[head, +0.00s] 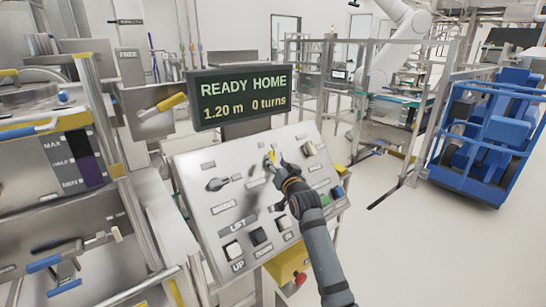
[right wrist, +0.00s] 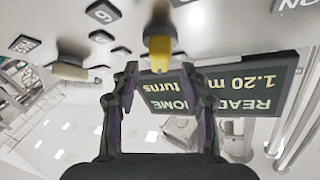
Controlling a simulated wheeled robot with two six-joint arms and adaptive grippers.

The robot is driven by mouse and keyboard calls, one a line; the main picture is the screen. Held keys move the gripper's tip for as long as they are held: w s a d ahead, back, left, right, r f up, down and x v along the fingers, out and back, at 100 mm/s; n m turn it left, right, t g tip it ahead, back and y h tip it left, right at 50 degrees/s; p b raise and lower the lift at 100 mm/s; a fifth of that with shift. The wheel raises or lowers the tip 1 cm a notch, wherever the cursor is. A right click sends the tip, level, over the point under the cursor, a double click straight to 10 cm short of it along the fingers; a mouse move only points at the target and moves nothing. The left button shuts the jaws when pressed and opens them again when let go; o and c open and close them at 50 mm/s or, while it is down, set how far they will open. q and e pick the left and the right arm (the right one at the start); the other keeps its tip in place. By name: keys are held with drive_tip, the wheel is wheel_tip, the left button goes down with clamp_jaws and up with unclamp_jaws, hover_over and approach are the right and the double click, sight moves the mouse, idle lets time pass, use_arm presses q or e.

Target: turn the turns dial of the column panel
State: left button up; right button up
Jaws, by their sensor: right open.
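The sloped grey column panel (head: 205,207) stands at the middle in the head view. A dial with a yellow pointer (head: 269,158) is on its upper middle. It shows at the top of the right wrist view as a black and yellow knob (right wrist: 159,45). I cannot read its label. My right gripper (head: 274,168) is open at this dial. In the right wrist view its two fingers (right wrist: 163,88) are apart and the knob lies beyond them, between their lines; contact cannot be told. My left gripper is not in view.
A display (head: 240,96) above the panel reads "READY HOME 1.20 m 0 turns". Black knobs sit left (head: 216,184) and right (head: 308,148) of the dial. Lift buttons (head: 258,237) are lower on the panel. A blue cart (head: 490,135) stands right; floor between is clear.

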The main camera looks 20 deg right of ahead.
sight(274, 158)
drive_tip(key=shift+w, duration=1.95)
clamp_jaws()
